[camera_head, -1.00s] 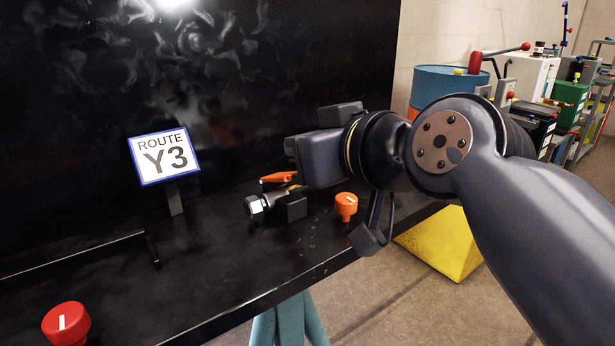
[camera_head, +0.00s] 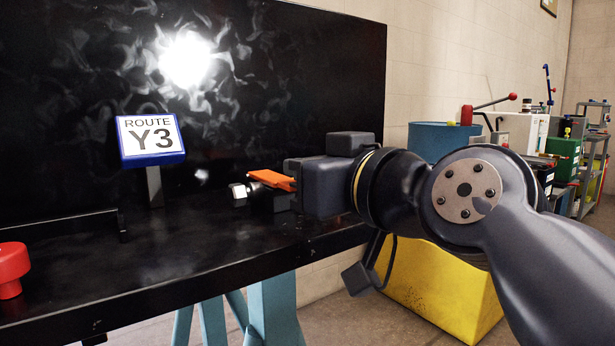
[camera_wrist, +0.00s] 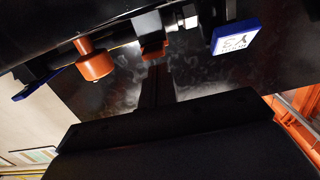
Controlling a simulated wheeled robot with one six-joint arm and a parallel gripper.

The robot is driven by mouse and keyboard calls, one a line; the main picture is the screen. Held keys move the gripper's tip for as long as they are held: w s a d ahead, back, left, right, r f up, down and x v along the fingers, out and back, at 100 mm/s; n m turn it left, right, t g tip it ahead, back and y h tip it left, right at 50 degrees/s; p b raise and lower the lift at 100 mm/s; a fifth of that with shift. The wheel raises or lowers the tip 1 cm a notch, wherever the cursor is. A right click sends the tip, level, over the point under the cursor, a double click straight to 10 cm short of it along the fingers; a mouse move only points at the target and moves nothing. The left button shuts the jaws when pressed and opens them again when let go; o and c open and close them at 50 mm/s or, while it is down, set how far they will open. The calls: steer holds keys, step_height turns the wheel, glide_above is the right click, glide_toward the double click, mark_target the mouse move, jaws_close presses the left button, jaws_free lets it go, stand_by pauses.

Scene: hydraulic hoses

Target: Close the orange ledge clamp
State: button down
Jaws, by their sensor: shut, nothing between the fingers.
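The orange clamp lever (camera_head: 272,180) shows just left of my gripper's grey body in the head view, above the bench top. It lies nearly flat, sloping slightly down to the right. In the wrist view an orange part (camera_wrist: 153,50), probably this lever, sits just beyond my gripper (camera_wrist: 154,72). My gripper's narrow dark fingers are shut and empty, with their tips close to it; I cannot tell whether they touch. In the head view the gripper's body hides the fingers and the right end of the clamp.
A silver hose fitting (camera_head: 238,193) lies left of the lever. The ROUTE Y3 sign (camera_head: 152,140) stands further left, and a red knob (camera_head: 10,270) is at the far left. An orange knob (camera_wrist: 95,62) is beside the clamp in the wrist view.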

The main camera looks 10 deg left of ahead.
steer(key=shift+f+b, duration=0.7)
steer(key=shift+f, duration=0.3)
